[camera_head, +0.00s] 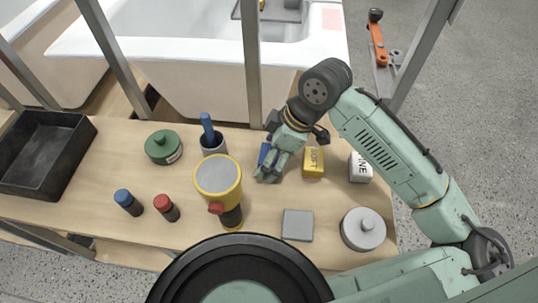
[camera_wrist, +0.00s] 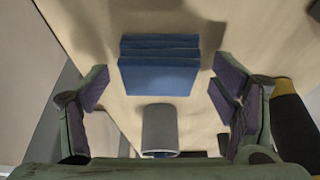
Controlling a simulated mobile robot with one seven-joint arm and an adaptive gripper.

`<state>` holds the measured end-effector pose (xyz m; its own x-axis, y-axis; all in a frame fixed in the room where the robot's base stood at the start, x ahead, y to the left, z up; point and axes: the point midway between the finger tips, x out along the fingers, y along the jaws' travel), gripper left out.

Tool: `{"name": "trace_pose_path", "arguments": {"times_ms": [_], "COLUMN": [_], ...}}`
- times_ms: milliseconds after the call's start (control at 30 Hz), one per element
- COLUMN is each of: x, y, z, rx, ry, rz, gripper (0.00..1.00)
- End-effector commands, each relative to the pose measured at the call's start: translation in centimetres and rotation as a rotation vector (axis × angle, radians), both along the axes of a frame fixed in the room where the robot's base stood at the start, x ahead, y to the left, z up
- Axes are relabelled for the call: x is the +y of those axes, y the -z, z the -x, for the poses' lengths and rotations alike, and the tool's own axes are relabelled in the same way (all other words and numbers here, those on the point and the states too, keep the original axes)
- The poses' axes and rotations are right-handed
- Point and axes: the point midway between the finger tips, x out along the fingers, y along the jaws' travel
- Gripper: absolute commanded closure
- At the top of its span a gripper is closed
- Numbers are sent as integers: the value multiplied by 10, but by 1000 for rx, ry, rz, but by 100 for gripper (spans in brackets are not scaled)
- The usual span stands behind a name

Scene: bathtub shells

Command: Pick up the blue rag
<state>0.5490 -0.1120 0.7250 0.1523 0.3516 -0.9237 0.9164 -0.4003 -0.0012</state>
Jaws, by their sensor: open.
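The blue rag (camera_wrist: 160,68) is a folded, layered block lying flat on the wooden bench top, in the upper middle of the wrist view. In the head view only a small part of the rag (camera_head: 264,153) shows, with my gripper hiding the rest. My gripper (camera_head: 270,170) is over the bench beside the rag, pointing down. In the wrist view my gripper (camera_wrist: 163,92) is open, with its purple-padded fingers apart on the left and right of the rag. Nothing is between the pads in their grip, and the height above the bench is hard to tell.
A green tin (camera_head: 163,147) and a black tray (camera_head: 45,155) are farther left. A metal post (camera_head: 252,65) rises behind.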

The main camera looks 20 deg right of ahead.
Motion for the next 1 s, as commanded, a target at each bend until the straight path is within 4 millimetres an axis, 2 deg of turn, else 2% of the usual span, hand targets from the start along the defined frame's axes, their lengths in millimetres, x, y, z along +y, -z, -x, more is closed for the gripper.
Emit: {"name": "trace_pose_path", "arguments": {"times_ms": [267, 1000], "x": [1, 1], "y": [3, 3], "z": [0, 0], "rx": [0, 0], "ry": [0, 0], "rz": [1, 1], "gripper": [21, 70]}}
